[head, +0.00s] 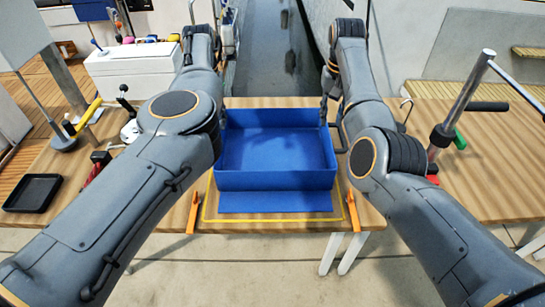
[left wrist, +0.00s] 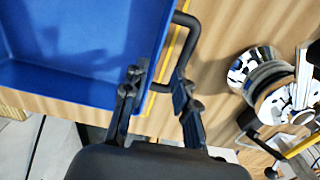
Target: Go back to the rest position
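A blue open box (head: 275,180) sits on the wooden table, centred between my arms, with nothing seen inside it. A black handle (head: 338,150) is on its right side. My right gripper (head: 327,92) is small and dark at the box's far right corner; its fingers are too unclear to judge. My left gripper is hidden behind my left arm in the head view. In the left wrist view my left gripper (left wrist: 158,100) has its fingers apart, beside the blue box (left wrist: 85,50). The box's left black handle (left wrist: 183,22) shows just beyond the fingers, and I see no clear grip.
The wooden table (head: 455,185) has a yellow outline (head: 270,221) around the box and two orange clips at the front edge. A black tray (head: 33,193) lies at left. A metal post with a green part (head: 459,139) stands at right. A white cooler (head: 130,70) is behind.

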